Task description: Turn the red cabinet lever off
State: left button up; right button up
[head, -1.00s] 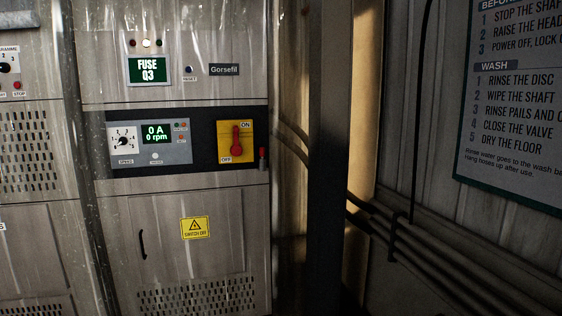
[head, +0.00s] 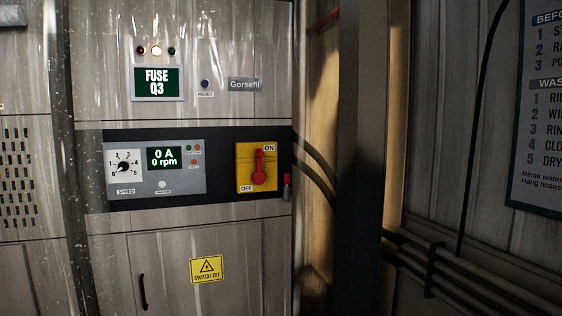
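The red cabinet lever (head: 259,170) sits on a yellow plate (head: 243,172) on the cabinet's black control band. The lever stands upright, its narrow end pointing up toward the ON label (head: 269,147). The OFF label (head: 247,189) is at the plate's lower left. A small red-topped part (head: 287,181) sticks out at the band's right edge, just beside the plate. Neither of my grippers is in the head view, and nothing touches the lever.
A dark post (head: 362,150) and pipes (head: 450,275) stand to the right. The cabinet front looks unobstructed.

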aim_at(258, 177)
jog(key=i+z, duration=0.25)
jog(key=z, duration=0.15)
jog(key=i+j+z, duration=0.1)
jog(key=z, duration=0.35)
jog(key=i+j, duration=0.05)
jog(key=i, duration=0.05)
